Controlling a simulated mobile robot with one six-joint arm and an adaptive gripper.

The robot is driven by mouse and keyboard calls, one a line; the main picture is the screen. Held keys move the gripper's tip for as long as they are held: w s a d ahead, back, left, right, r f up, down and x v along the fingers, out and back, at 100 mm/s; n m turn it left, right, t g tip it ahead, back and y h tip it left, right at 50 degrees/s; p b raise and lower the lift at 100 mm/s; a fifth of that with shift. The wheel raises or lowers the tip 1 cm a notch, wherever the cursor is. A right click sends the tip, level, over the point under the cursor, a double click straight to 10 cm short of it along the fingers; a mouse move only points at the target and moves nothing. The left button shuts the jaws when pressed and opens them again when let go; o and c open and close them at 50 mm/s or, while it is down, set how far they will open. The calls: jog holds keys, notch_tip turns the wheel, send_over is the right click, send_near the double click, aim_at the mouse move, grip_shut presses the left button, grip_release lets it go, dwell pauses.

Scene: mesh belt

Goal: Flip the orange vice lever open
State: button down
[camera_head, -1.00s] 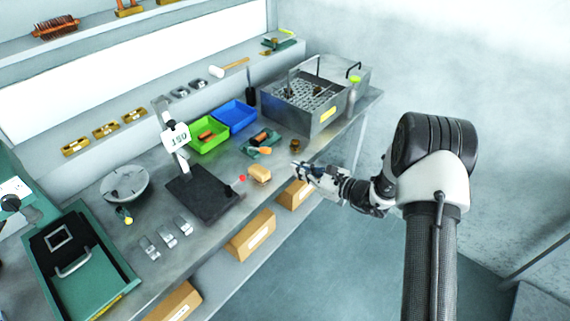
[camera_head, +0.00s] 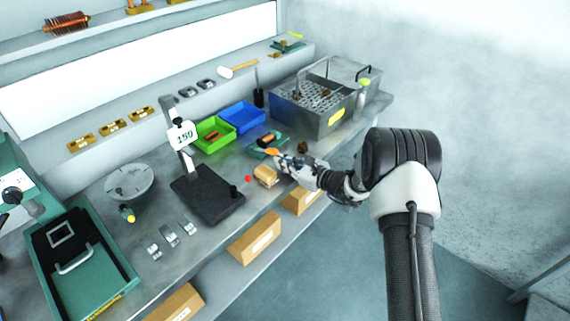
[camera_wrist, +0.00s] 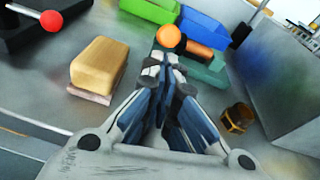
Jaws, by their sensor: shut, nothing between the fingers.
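The vice (camera_head: 262,145) is a small green tool on the bench with a dark and copper-coloured part on top. Its orange lever (camera_head: 270,152) ends in a round orange knob, which shows in the wrist view (camera_wrist: 169,37) just beyond my fingertips. My gripper (camera_head: 281,160) is shut and empty, low over the bench on the near side of the vice. In the wrist view its fingertips (camera_wrist: 164,62) point at the orange knob; I cannot tell whether they touch it. The fingers hide part of the vice's green body (camera_wrist: 205,72).
A tan block (camera_wrist: 100,64) lies left of my fingers, near a red knob (camera_wrist: 50,20) on the gauge stand. A small brass part (camera_wrist: 237,118) is to the right. The green bin (camera_head: 213,132), blue bin (camera_head: 242,116) and metal mesh tank (camera_head: 322,116) stand behind.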

jog(key=shift+r, duration=0.15)
jog(key=shift+r+p, duration=0.3)
jog(key=shift+p, duration=0.45)
